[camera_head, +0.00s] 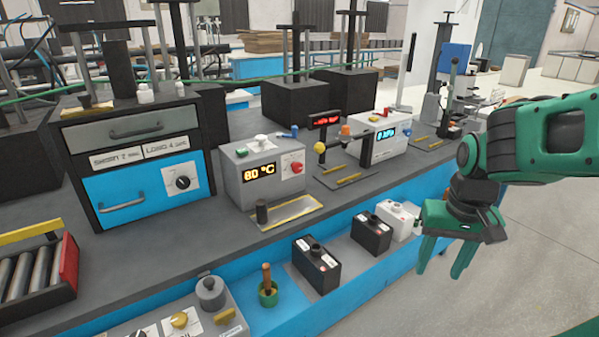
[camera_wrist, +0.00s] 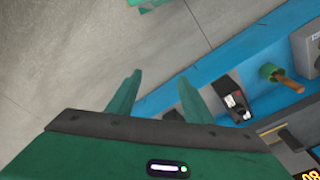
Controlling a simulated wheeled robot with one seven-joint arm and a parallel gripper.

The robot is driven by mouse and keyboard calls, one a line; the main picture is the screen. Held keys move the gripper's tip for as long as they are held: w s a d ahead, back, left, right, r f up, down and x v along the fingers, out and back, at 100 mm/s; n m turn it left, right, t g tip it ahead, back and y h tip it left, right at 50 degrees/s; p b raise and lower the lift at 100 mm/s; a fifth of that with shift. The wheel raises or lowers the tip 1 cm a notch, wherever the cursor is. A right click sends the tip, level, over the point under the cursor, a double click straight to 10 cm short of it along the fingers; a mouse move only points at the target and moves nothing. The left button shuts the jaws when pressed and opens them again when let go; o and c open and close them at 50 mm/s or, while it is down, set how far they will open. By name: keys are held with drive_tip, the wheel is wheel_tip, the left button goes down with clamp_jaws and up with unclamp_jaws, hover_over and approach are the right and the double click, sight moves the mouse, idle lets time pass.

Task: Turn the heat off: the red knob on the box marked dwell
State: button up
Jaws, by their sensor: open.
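A grey box (camera_head: 240,188) with a yellow "80 °C" display stands on the bench in the middle of the head view. A red knob (camera_head: 297,168) sits on its front, right of the display; its pointer is too small to read. I cannot make out the word "dwell" on any box. The red knob is not visible there.
Batteries, including a black one (camera_head: 317,264), stand on the lower blue ledge with a green cup (camera_head: 268,294). A yellow plate with a black post (camera_head: 262,211) lies before the grey box. A white box (camera_head: 375,150) with a cyan display stands right. Floor right is clear.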

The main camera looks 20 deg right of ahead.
drive_tip(key=w+a+f+m+t+y, duration=0.25)
drive_tip(key=w+a+f+y, duration=0.2)
drive_tip(key=w+a, duration=0.75)
drive_tip(key=w+a+f+m+t+y, duration=0.1)
drive_tip(key=w+a+f+t+y, duration=0.3)
drive_tip(key=w+a, duration=0.75)
drive_tip(key=m+t+h, duration=0.3)
drive_tip(key=m+t, duration=0.7)
drive_tip(key=m, duration=1.3)
approach(299, 168)
drive_tip(key=shift+y, duration=0.25)
drive_tip(key=x, duration=0.9)
drive_tip(key=shift+d, duration=0.1)
drive_tip(key=shift+c, duration=0.3)
